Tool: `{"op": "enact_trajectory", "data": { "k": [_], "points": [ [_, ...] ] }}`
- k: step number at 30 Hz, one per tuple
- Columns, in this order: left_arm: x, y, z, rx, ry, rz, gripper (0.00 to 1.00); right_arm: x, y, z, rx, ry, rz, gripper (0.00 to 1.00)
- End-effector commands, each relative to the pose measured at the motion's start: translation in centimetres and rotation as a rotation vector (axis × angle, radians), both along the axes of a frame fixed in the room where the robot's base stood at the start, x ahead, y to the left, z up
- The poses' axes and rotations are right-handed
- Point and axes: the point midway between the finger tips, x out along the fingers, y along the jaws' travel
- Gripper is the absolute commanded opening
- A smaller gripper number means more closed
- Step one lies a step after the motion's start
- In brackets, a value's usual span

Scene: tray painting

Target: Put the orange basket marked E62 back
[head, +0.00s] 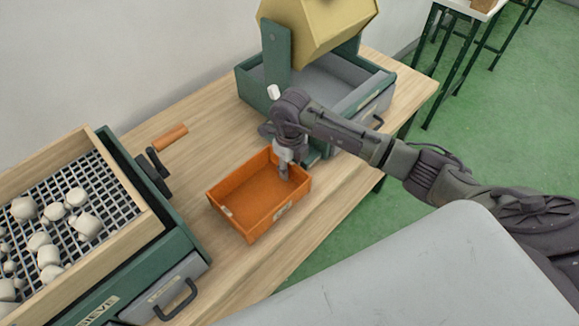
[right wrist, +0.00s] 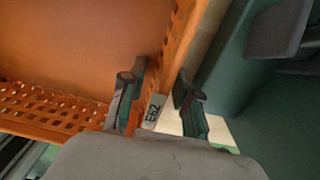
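The orange basket (head: 240,213) sits on the wooden table, empty as far as I can see, with pale tags on its walls. In the right wrist view one wall of the basket (right wrist: 180,40) carries a tag (right wrist: 153,111) reading E62. My right gripper (head: 288,172) is down at the basket's far right wall. In the wrist view its fingers (right wrist: 160,100) straddle that wall, one inside the basket and one outside. They stand apart with a gap beside the wall, so the gripper looks open. My left gripper is not in view.
A green sieve station (head: 175,262) with white lumps on its mesh stands at the left. A green and grey machine (head: 255,90) with a yellow drum (head: 320,25) stands behind the basket. An orange-handled tool (head: 170,137) shows near the sieve. Bare table (head: 225,285) lies in front.

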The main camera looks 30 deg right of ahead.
Motion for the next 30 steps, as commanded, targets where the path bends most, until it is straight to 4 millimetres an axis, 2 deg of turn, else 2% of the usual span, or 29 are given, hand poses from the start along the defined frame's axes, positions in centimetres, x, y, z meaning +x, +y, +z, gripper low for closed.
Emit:
{"op": "enact_trajectory", "data": {
  "k": [5,8,21,25,30],
  "points": [
    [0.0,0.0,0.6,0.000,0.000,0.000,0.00,0.0,0.0,0.6,0.000,0.000,0.000,0.31],
    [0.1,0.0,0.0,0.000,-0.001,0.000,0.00,0.2,-0.1,1.7,-0.001,-0.004,0.000,0.31],
    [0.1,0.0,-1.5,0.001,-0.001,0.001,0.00,0.2,-0.2,10.4,0.000,-0.004,0.001,0.31],
    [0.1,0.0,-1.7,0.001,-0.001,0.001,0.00,0.2,-0.2,11.8,0.001,-0.002,-0.001,0.31],
    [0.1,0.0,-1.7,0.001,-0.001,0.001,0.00,0.1,-0.2,12.4,0.000,0.000,-0.001,0.31]
  ]
}}
